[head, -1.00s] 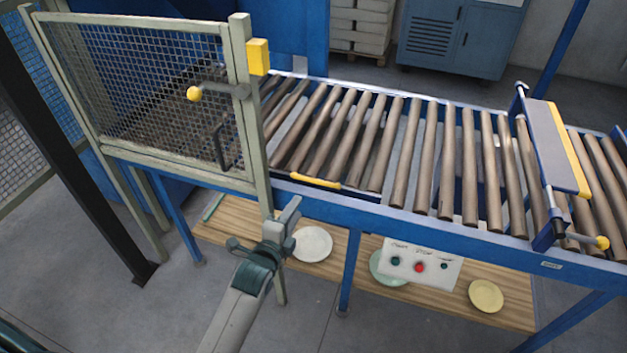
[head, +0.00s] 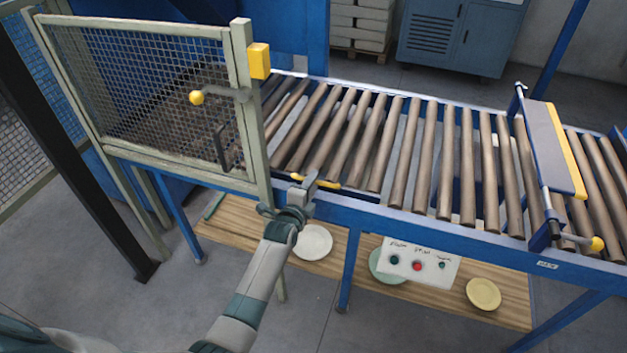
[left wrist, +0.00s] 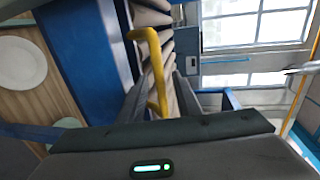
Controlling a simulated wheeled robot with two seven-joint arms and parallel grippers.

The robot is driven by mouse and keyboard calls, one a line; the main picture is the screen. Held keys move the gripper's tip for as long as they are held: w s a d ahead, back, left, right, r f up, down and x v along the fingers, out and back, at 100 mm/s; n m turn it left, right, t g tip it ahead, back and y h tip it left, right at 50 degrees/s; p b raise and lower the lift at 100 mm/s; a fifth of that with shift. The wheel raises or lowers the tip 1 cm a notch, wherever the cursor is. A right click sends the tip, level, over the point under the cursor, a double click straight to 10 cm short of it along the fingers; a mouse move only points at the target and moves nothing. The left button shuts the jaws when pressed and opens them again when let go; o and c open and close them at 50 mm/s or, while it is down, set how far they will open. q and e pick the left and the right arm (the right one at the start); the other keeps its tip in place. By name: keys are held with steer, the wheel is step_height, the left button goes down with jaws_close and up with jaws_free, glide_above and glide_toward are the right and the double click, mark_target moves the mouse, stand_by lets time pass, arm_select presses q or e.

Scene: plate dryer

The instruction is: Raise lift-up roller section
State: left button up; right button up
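The roller section (head: 341,135) with a yellow handle (head: 330,186) on its front edge lies flat, level with the rollers beside it. My left gripper (head: 303,184) is at the left end of the handle in the head view and partly covers it. In the left wrist view, the yellow handle (left wrist: 152,62) appears between the two spread fingers (left wrist: 160,100), which look open. I cannot tell whether they touch it. My right gripper is not in view.
A mesh gate (head: 165,95) with a yellow-knobbed latch stands left of the rollers. Below is a wooden shelf (head: 345,250) with plates and a button panel (head: 420,264). A hinged bar with a yellow edge (head: 560,150) crosses the rollers at right.

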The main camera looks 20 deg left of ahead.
arm_select(q)
steer(key=shift+w+f, duration=0.15)
steer(key=shift+w, duration=0.7)
jaws_close()
